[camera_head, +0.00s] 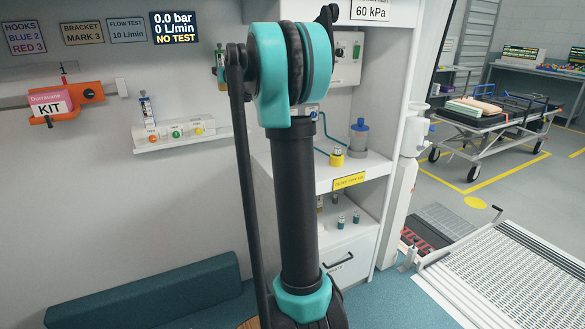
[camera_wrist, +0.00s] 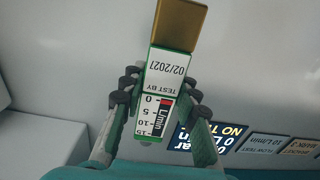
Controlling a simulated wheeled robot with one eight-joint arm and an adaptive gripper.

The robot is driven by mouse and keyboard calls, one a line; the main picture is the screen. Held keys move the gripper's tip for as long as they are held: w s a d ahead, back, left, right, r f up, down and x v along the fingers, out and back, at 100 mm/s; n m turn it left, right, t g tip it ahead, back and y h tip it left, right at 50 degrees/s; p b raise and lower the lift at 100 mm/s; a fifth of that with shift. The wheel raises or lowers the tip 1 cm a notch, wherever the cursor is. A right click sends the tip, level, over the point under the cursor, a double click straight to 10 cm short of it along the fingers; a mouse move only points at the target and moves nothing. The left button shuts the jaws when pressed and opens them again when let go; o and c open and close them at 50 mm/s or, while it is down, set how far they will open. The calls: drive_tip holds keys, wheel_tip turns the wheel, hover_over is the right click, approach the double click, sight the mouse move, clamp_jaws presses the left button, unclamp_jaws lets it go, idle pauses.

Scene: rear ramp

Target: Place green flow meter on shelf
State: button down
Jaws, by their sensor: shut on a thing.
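The green flow meter (camera_wrist: 174,65) is in the wrist view, with a gold-coloured end, a white "TEST BY 02/2027" label and an L/min scale. My gripper (camera_wrist: 158,92) is shut on it, with dark finger pads against both sides. In the head view my arm hides the gripper; a small green and orange thing (camera_head: 221,66) shows left of the arm, and I cannot tell what it is. The white shelf (camera_head: 300,174) stands behind my arm, with a yellow label (camera_head: 349,181) on its front edge. My arm covers part of it.
A blue-topped container (camera_head: 359,138) and a yellow-based fitting (camera_head: 337,157) stand on the shelf. Several small bottles (camera_head: 341,222) stand on a lower shelf. A wall outlet panel (camera_head: 173,134) and an orange bracket (camera_head: 66,98) are at left. A teal bench (camera_head: 140,297) lies below.

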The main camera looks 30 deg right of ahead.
drive_tip(key=s+d+f, duration=0.7)
drive_tip(key=s+d, duration=0.3)
drive_tip(key=d, duration=0.2)
drive_tip(key=s+d+f, duration=0.7)
drive_tip(key=s+d, duration=0.3)
drive_tip(key=d, duration=0.2)
drive_tip(key=f, duration=1.9)
drive_tip(key=shift+w+a+f, duration=0.15)
drive_tip(key=shift+a, duration=0.05)
drive_tip(key=shift+f, duration=0.1)
drive_tip(key=c, duration=1.1)
unclamp_jaws()
drive_tip(key=shift+c, duration=0.2)
